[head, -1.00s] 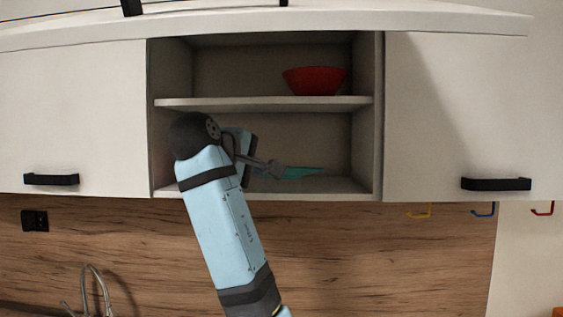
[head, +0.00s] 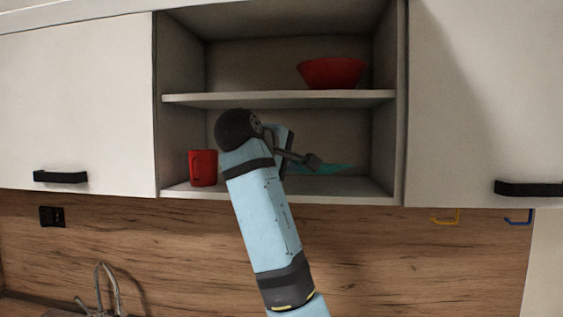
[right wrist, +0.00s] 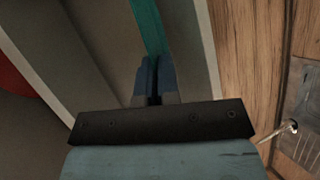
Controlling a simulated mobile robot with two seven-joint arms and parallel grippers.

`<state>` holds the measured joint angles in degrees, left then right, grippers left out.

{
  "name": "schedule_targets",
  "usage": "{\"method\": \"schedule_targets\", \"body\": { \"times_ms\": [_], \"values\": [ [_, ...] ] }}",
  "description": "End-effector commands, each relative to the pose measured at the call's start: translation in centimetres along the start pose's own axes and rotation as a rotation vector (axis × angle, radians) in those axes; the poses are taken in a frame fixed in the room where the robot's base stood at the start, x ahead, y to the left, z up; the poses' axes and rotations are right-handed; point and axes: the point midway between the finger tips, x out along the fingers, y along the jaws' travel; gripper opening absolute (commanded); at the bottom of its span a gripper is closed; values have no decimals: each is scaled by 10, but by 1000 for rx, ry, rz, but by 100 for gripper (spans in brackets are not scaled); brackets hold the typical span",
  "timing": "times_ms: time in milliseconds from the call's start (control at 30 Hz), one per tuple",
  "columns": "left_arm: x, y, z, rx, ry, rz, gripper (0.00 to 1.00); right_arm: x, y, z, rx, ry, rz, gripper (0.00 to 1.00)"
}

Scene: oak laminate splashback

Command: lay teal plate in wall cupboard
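The teal plate (head: 335,168) is low in the lower compartment of the open wall cupboard (head: 280,98), towards its right side, seen nearly edge-on. My right gripper (head: 310,161) is in front of the plate's left part and hides some of it. In the right wrist view the two blue fingers (right wrist: 154,80) are close together on the edge of the plate (right wrist: 147,24). I cannot tell whether the plate touches the compartment floor. My left gripper is out of view.
A red mug (head: 203,168) stands at the left of the lower compartment. A red bowl (head: 331,73) sits on the shelf (head: 270,99) above. Closed white doors (head: 80,100) flank the opening. The compartment's right end looks free.

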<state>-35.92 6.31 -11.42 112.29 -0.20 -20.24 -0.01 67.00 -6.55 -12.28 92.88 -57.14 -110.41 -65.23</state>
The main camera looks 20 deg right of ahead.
Motion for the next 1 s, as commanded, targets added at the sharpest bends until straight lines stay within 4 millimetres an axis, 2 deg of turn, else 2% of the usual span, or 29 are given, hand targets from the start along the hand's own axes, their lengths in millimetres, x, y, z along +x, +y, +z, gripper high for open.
{"method": "schedule_targets", "body": {
  "times_ms": [833,1000],
  "values": [
    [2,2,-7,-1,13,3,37,84,19,0,1,-2,-1,0],
    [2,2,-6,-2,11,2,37,101,18,0,0,-1,-1,0]
  ]
}}
